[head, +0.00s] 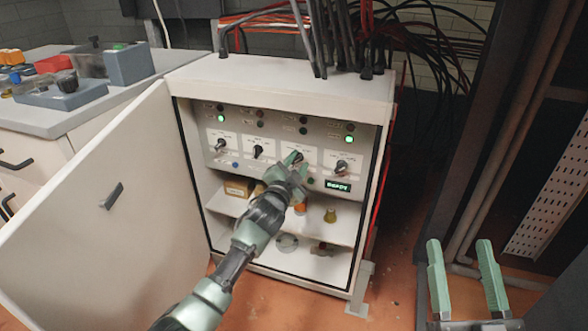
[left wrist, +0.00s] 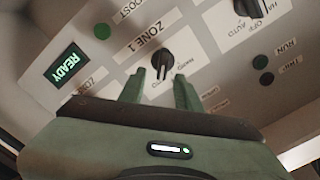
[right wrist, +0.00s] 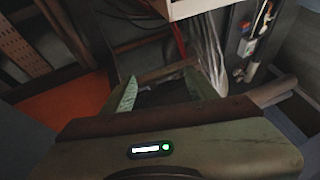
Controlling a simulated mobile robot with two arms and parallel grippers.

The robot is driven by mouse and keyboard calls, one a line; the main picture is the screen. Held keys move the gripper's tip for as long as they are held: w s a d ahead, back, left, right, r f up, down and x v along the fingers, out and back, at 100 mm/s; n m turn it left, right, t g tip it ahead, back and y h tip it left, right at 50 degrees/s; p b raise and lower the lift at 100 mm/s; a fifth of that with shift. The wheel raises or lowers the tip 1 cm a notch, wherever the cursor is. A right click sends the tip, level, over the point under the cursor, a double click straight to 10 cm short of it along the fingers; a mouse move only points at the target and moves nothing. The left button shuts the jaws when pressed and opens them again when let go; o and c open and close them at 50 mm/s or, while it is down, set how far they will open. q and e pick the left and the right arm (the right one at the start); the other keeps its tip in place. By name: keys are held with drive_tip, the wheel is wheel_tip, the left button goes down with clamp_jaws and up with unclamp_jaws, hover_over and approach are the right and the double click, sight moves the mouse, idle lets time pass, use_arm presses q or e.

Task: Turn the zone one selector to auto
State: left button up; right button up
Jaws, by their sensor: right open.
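The zone one selector (left wrist: 162,62) is a black knob on a white plate marked ZONE 1 in the left wrist view. Its printed positions there are too blurred to read for certain. In the head view it is mostly hidden by my left gripper (head: 294,160), which reaches to the panel inside the open cabinet. In the left wrist view my left gripper (left wrist: 160,92) has its fingers apart, one on each side of the knob's near end; I cannot tell whether they touch it. My right gripper (head: 466,265) is open and empty at the lower right, away from the cabinet.
The cabinet door (head: 110,215) stands open to the left. Other selectors (head: 258,151) flank this one, with a green READY display (head: 338,186) below right. Shelves (head: 335,236) below hold small parts. Cables (head: 335,40) rise from the cabinet top. A dark upright frame stands right.

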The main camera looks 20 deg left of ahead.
use_arm(q)
drive_tip(key=s+p, duration=0.2)
drive_tip(key=s, duration=0.5)
drive_tip(key=shift+s+a, duration=0.15)
use_arm(e)
wheel_tip(320, 180, down, 11)
drive_tip(key=w+d+g+h, duration=0.1)
drive_tip(key=g+h, duration=0.1)
drive_tip(key=g, duration=0.4)
drive_tip(key=shift+d, duration=0.15)
use_arm(q)
drive_tip(key=shift+s+f, duration=0.1)
